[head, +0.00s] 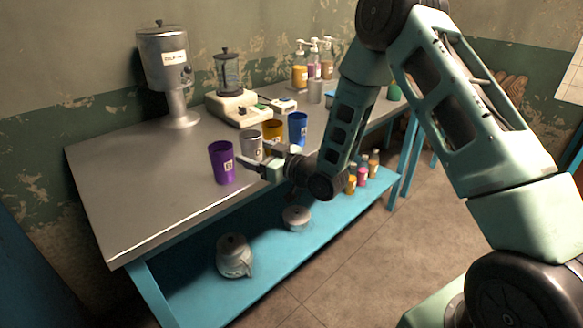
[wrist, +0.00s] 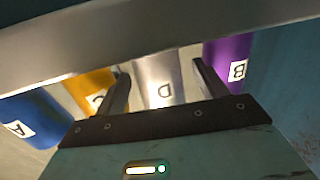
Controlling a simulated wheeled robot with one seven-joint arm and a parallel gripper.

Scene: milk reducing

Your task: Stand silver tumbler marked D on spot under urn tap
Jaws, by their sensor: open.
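The silver tumbler marked D (wrist: 160,75) shows in the wrist view between the two fingers of my gripper (wrist: 162,85). The fingers are open, one on each side of it, and I cannot tell whether either touches. In the head view the silver tumbler (head: 250,143) stands upright on the table, with my gripper (head: 258,163) just in front of it. The urn (head: 163,60) stands on a pedestal at the back left of the table. Its tap (head: 187,72) faces right. The spot under the tap is not clearly marked in view.
A purple tumbler marked B (head: 222,163) stands close left of the silver one. An orange tumbler marked C (head: 272,128) and a blue tumbler marked A (head: 298,128) stand to its right. A blender (head: 230,85) is behind. The table's left part (head: 130,170) is clear.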

